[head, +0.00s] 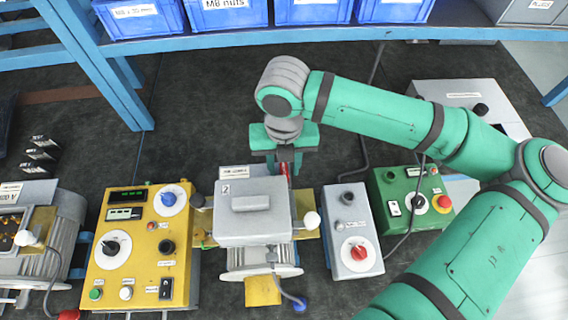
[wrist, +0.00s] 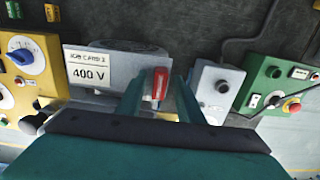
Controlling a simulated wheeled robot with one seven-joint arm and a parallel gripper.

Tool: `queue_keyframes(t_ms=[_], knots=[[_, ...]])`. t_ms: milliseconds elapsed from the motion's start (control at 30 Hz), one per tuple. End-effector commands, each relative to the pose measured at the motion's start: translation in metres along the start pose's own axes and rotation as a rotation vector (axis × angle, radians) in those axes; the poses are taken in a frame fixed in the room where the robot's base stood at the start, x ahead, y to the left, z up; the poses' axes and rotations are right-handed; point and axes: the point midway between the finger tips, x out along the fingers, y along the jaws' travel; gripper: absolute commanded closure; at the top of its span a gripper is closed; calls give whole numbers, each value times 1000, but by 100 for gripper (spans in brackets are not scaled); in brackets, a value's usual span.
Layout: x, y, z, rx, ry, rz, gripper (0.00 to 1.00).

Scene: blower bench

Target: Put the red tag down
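The red tag (head: 285,162) shows as a narrow red piece behind the grey box of the middle motor unit (head: 252,212). In the wrist view, the red tag (wrist: 160,84) stands out between my two fingers, with a pale edge on it. My gripper (head: 284,166) points down at the back of that unit. In the wrist view, my gripper's fingers (wrist: 160,92) are on either side of the tag, with a gap visible. The tag's lower part and what it rests on are hidden. A card reading 400 V (wrist: 88,68) is left of the tag.
A yellow control box (head: 140,250) is to the left, a grey switch box (head: 350,230) and a green box (head: 408,205) to the right. Blue bins (head: 225,15) line a shelf behind. Dark bench top (head: 200,110) behind the units is mostly clear.

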Motion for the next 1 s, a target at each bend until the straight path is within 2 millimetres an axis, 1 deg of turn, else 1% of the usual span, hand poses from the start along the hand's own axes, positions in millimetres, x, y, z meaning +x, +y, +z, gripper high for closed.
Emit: queue_keyframes(t_ms=[267,367,467,800,900,1000], knots=[[-2,0,0,0,0,-1,66],[-8,0,1,0,-2,-1,66],[-22,0,1,0,-3,-1,66],[-90,0,1,1,-3,0,66],[-104,0,1,1,-1,0,66],[-115,0,1,1,-1,0,66]])
